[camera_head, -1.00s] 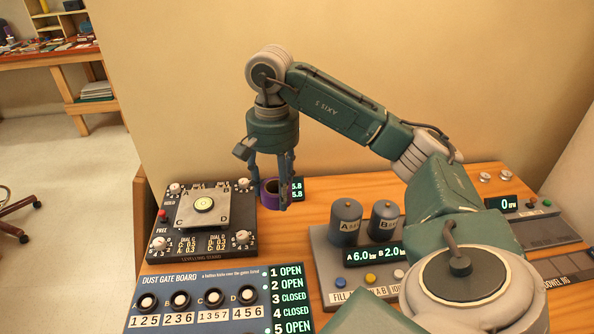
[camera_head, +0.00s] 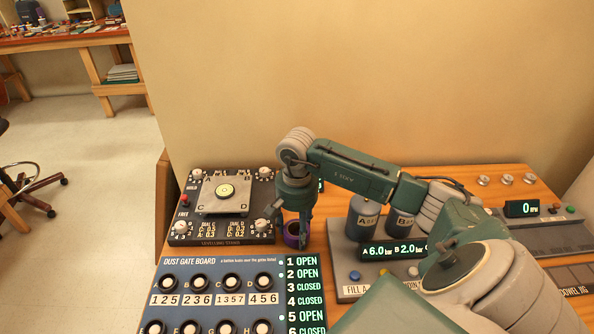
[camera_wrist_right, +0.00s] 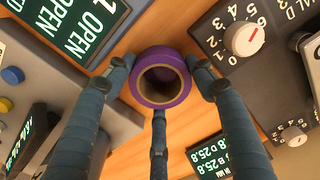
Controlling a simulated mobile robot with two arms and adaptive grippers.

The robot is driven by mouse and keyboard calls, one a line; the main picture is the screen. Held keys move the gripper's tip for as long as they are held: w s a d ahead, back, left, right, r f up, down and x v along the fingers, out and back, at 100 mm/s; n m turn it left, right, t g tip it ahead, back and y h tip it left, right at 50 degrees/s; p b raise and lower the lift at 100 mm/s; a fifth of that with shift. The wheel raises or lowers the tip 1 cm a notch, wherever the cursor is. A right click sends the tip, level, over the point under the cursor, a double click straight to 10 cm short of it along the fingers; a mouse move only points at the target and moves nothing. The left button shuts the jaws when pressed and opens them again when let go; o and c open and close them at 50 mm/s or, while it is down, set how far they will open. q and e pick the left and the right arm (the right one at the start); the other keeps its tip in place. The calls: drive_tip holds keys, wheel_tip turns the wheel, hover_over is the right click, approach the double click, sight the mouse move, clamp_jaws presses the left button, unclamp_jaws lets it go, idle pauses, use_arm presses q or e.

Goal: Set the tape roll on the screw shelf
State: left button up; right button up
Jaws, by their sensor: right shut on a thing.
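The purple tape roll (camera_wrist_right: 161,78) is between the fingers of my right gripper (camera_wrist_right: 160,95), with its open hole facing the wrist camera. In the head view the roll (camera_head: 293,236) is partly hidden by the fingers of the right gripper (camera_head: 297,232), beside the right edge of the levelling board. The right gripper is shut on it. Whether the roll touches the table is hard to tell. My left gripper is not in view. I cannot make out a screw shelf for certain.
The levelling board (camera_head: 182,222) lies left of the roll, with the dust gate board (camera_head: 215,262) in front. A console with two grey cylinders (camera_head: 362,216) stands right. A plain wall rises behind. A cluttered bench (camera_head: 75,40) stands far left across open floor (camera_head: 90,140).

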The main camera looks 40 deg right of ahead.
drive_tip(key=shift+f+b, duration=0.35)
drive_tip(key=shift+f, duration=0.1)
drive_tip(key=o, duration=1.1)
drive_tip(key=shift+r, duration=0.1)
drive_tip(key=shift+c, duration=0.2)
